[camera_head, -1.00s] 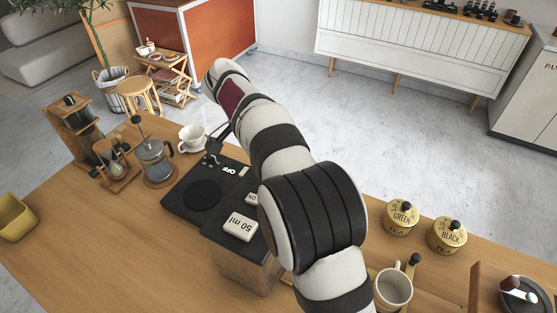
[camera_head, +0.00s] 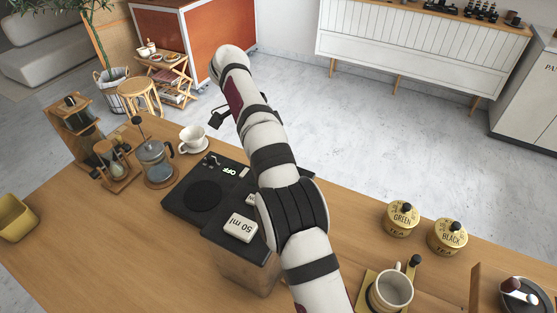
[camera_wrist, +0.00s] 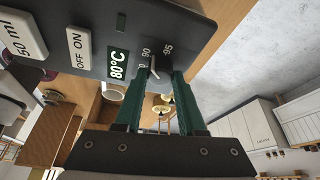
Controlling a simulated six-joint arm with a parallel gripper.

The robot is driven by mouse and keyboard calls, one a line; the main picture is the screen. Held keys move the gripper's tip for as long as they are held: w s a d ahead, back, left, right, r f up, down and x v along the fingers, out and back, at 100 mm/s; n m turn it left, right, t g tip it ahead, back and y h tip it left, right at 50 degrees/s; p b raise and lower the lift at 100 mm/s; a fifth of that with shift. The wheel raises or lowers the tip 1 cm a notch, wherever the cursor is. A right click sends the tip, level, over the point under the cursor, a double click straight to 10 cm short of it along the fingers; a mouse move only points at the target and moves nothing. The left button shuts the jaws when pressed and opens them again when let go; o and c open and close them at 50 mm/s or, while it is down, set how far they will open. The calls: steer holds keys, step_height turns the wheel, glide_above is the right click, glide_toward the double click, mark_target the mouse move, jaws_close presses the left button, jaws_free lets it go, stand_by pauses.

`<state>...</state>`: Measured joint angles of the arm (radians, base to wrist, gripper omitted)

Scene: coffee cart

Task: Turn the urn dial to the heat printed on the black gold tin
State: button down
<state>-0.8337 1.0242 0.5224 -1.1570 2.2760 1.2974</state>
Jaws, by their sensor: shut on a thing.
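The urn is a black-topped unit with a 50 ml button (camera_head: 240,228); my arm covers part of its top in the head view. In the wrist view its panel (camera_wrist: 95,15) has an OFF/ON switch (camera_wrist: 78,48) and a green display (camera_wrist: 117,61) reading 80°C. The dial (camera_wrist: 154,67) has marks including 90 and 95. My gripper (camera_wrist: 158,73) has its green fingers closed on the dial knob. In the head view the gripper is hidden by the arm. The black gold tin (camera_head: 447,238) stands at the right, labelled BLACK TEA; its heat print is too small to read.
A gold GREEN tea tin (camera_head: 402,219) stands beside the black one. A white mug (camera_head: 393,289) is at the front right. A scale (camera_head: 203,196), a glass press (camera_head: 154,162) and a white cup (camera_head: 192,138) are left of my arm.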

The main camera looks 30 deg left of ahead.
stand_by(0.4)
steer(key=c, duration=0.5)
jaws_free()
